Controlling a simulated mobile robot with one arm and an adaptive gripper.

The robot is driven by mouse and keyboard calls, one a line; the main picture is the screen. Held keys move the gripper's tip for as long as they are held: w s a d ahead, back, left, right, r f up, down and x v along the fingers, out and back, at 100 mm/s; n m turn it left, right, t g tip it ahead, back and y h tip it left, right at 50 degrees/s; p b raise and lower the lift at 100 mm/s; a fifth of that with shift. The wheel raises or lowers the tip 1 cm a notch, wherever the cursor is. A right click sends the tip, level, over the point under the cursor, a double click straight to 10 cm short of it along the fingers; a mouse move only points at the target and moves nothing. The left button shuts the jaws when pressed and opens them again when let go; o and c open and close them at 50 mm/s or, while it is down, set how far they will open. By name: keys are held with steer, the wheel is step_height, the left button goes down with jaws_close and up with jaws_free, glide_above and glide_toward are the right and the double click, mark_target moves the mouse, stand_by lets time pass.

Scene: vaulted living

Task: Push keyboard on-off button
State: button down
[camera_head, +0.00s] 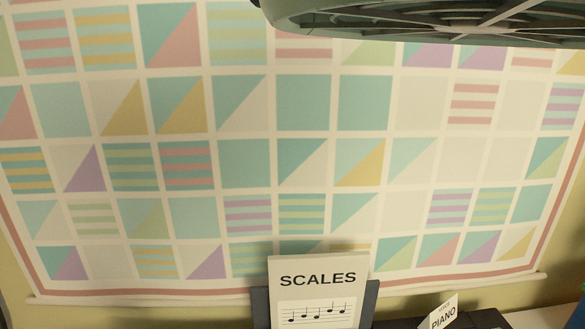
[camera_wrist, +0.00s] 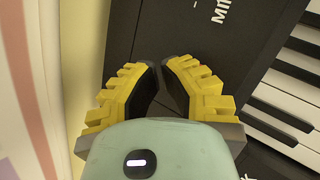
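The keyboard (camera_wrist: 223,60) is a dark body with white and black keys at the right of the wrist view. White lettering, partly cut off, is printed on its casing near the top. My gripper (camera_wrist: 163,70) has yellow ribbed fingers with dark inner pads. Its tips come together over or in front of the dark casing, left of the keys, with nothing seen held between them. I cannot tell whether they touch the casing. I cannot make out the on-off button. In the head view, only dark parts at the bottom edge may belong to the keyboard.
A "SCALES" music sheet (camera_head: 318,288) stands upright at the bottom of the head view. A small "PIANO" card or booklet (camera_head: 440,312) is to its right. A patchwork quilt (camera_head: 245,163) covers the wall behind. A green round grille-like object (camera_head: 450,20) overhangs at the top.

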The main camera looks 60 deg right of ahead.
step_height(320, 180, up, 6)
steer(key=p, duration=0.5)
steer(key=shift+f, duration=0.2)
